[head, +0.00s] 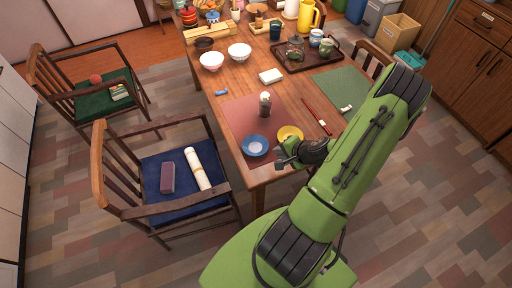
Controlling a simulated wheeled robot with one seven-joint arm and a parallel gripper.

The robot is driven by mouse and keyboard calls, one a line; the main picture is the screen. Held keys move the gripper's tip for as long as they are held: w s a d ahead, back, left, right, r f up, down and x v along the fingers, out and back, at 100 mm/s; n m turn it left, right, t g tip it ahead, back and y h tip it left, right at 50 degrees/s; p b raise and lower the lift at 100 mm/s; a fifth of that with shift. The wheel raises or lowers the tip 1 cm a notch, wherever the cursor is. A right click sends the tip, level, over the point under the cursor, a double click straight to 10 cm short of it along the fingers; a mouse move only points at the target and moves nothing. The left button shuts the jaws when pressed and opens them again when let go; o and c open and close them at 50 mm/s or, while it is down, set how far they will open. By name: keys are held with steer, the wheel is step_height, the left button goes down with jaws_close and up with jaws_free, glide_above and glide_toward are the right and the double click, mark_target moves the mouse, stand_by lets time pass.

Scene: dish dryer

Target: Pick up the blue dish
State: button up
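The blue dish (255,145) is a small round plate with a pale centre. It lies flat near the front edge of the wooden table, on or at the edge of a reddish placemat (240,113). A yellow dish (290,133) sits just right of it. My gripper (284,157) is at the table's front edge, to the right of the blue dish and in front of the yellow dish, partly covering the yellow one. It looks apart from the blue dish. Its fingers are dark and too small to tell whether they are open.
A shaker-like jar (265,105) stands behind the dishes. Red chopsticks (317,117) lie to the right. Two white bowls, a white box (271,76) and a dark tray (288,64) with cups are farther back. A chair with a blue cushion (153,174) stands left of the table.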

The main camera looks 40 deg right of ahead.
mark_target(264, 152)
steer(key=b+x, duration=0.1)
steer(key=x, duration=0.8)
steer(key=shift+w+a+f, duration=0.2)
steer(key=shift+w, duration=0.2)
jaws_close()
